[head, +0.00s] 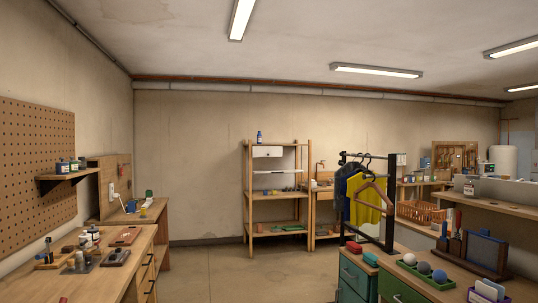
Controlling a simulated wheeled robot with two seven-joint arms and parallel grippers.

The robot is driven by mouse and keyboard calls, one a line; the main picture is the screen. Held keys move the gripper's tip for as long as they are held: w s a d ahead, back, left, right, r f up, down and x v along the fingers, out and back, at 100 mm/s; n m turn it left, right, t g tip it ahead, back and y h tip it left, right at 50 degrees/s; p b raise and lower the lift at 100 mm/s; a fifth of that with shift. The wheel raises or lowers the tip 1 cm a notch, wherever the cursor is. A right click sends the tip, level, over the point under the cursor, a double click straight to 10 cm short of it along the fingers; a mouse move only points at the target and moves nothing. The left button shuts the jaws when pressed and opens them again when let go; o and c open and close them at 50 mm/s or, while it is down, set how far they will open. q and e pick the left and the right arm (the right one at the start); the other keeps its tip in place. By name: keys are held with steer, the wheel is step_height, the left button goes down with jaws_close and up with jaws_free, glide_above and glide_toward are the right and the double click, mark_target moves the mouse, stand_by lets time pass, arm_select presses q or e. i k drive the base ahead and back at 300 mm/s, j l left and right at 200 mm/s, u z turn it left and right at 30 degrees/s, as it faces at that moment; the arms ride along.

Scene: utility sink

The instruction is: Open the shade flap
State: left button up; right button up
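No part that I can clearly make out as a shade flap shows in the head view. A white box-like panel with a small dark knob (267,151) sits at the upper left of the wooden shelf unit (249,200) by the back wall; it looks shut. A dark blue panel in a wooden stand (485,252) is on the right counter. I cannot tell if either is the flap. Neither of my grippers is in view.
A wooden workbench (140,255) with bottles and small tools runs along the left. Green drawer cabinets (355,274) and a black clothes rack (391,205) with hanging clothes stand at the right. The floor (235,275) between them is open up to the shelf unit.

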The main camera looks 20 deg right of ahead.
mark_target(257, 150)
steer(key=i+l+z, duration=0.25)
steer(key=i, duration=0.15)
steer(key=i+z, duration=0.25)
steer(key=i, duration=0.2)
steer(key=i+z, duration=0.2)
steer(key=i, duration=4.2)
steer(key=i+u, duration=0.1)
steer(key=i, duration=1)
steer(key=i+l, duration=0.15)
steer(key=i, duration=0.95)
